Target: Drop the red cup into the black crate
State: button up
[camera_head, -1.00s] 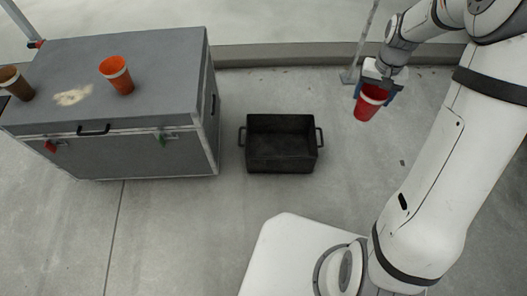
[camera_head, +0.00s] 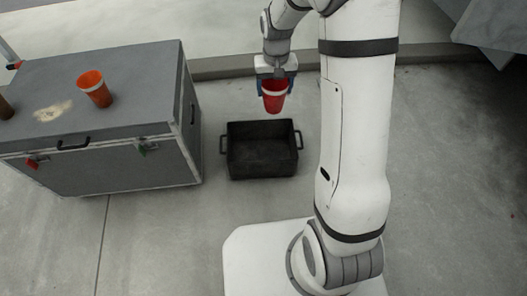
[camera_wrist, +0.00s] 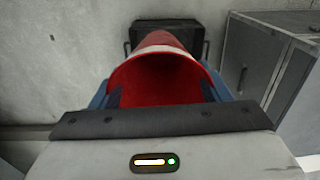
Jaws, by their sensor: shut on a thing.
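The red cup (camera_head: 274,97) is held upright or nearly so in my gripper (camera_head: 275,86), whose blue fingers close on its two sides. In the head view the cup appears just above the far edge of the black crate (camera_head: 262,172). The crate is open, has a handle on each side and looks empty. In the wrist view the red cup (camera_wrist: 160,80) fills the middle between the fingers, with its open mouth toward the camera. The black crate (camera_wrist: 190,36) shows partly behind it; the cup hides some of it.
A grey case (camera_head: 120,85) stands left of the crate on the floor. An orange cup (camera_head: 95,90) and a brown cup (camera_head: 5,108), cut by the picture's edge, are on its top. The floor around the crate is clear.

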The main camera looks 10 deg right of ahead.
aim_at(265, 159)
jog(key=u, duration=0.25)
jog(key=i, duration=1)
jog(key=z, duration=0.25)
